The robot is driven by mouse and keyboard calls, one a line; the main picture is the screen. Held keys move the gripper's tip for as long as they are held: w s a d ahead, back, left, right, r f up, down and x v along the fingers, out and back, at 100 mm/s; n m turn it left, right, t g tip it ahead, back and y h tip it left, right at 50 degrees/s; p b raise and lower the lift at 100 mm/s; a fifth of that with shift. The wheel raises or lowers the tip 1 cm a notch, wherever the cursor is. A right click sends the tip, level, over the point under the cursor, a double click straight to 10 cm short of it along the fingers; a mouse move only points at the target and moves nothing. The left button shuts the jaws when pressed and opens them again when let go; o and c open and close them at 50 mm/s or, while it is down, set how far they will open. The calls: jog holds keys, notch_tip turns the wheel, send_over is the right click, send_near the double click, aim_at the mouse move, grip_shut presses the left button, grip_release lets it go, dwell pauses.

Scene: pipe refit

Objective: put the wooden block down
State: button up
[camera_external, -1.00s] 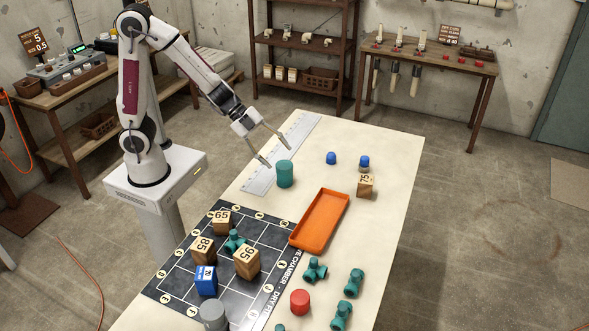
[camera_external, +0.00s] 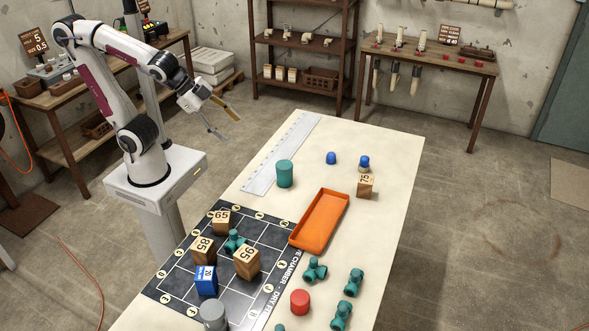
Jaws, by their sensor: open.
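Several wooden blocks with numbers stand in view, and I cannot tell which one the task means. Blocks 65 (camera_external: 222,222), 85 (camera_external: 203,250) and 95 (camera_external: 246,262) stand on the black gridded mat (camera_external: 179,268). Block 75 (camera_external: 365,187) stands on the pale table (camera_external: 392,150) right of the orange tray, beside a blue cap. My gripper (camera_external: 225,122) is open and empty, its fingers spread, up in the air beyond the table's left edge. It is well apart from every block.
The empty orange tray (camera_external: 320,222) lies mid-table. A teal cylinder (camera_external: 285,173) stands by the long ruler (camera_external: 281,155). A blue block (camera_external: 206,281), a grey cylinder (camera_external: 214,315), a red cylinder (camera_external: 300,302) and teal fittings (camera_external: 314,270) crowd the near end. The far end is clear.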

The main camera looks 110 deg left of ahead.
jog(key=s+d+n+g+h, duration=0.1)
jog(key=s+d+h, duration=0.2)
jog(key=s+d, duration=0.6)
jog(key=shift+s+d+f, duration=0.25)
jog(key=shift+d, duration=0.05)
